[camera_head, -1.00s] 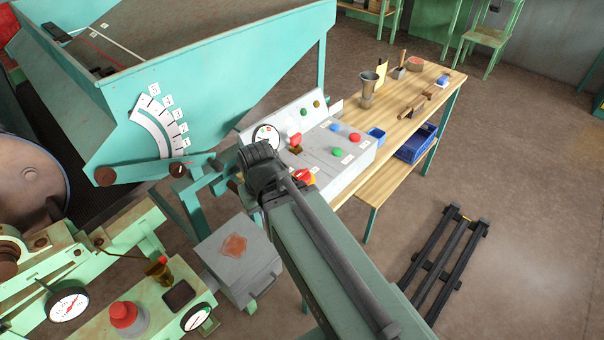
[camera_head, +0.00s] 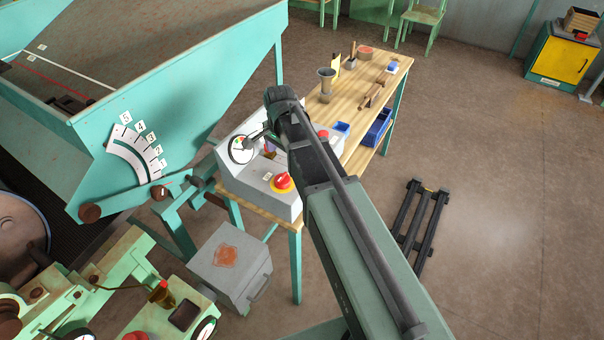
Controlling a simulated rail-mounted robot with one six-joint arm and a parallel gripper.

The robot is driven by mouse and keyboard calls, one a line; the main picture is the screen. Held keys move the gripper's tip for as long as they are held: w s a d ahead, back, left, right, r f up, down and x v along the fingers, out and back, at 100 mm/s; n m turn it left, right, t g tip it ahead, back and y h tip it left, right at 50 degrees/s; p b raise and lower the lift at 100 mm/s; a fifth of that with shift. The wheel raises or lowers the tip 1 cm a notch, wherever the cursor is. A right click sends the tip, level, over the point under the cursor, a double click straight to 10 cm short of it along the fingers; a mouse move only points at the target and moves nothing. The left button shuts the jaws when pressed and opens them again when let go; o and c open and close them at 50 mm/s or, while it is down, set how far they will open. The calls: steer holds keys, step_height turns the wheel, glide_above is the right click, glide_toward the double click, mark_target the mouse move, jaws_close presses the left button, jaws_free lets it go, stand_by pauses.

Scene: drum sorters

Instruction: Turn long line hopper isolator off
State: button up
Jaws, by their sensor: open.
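A grey sloped control box (camera_head: 262,200) stands on the near end of the wooden workbench. On its front-left part is a red rotary switch on a yellow round plate (camera_head: 282,182), the likely isolator; its label is too small to read. My gripper (camera_head: 257,140) is open over the back part of the box, beyond the switch and near the round dial (camera_head: 241,149). It seems empty. I cannot tell whether it touches anything. My wrist and forearm hide the right part of the box and most of its buttons.
A teal hopper (camera_head: 180,100) with a numbered scale stands left of the box. A grey metal box (camera_head: 230,262) is below, beside green machinery (camera_head: 80,290). The workbench (camera_head: 345,105) holds a metal cup (camera_head: 326,82) and tools.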

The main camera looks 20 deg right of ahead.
mark_target(283, 176)
step_height(283, 176, down, 11)
steer(key=b, duration=1.1)
steer(key=shift+a, duration=0.15)
steer(key=shift+r, duration=0.1)
steer(key=c, duration=0.9)
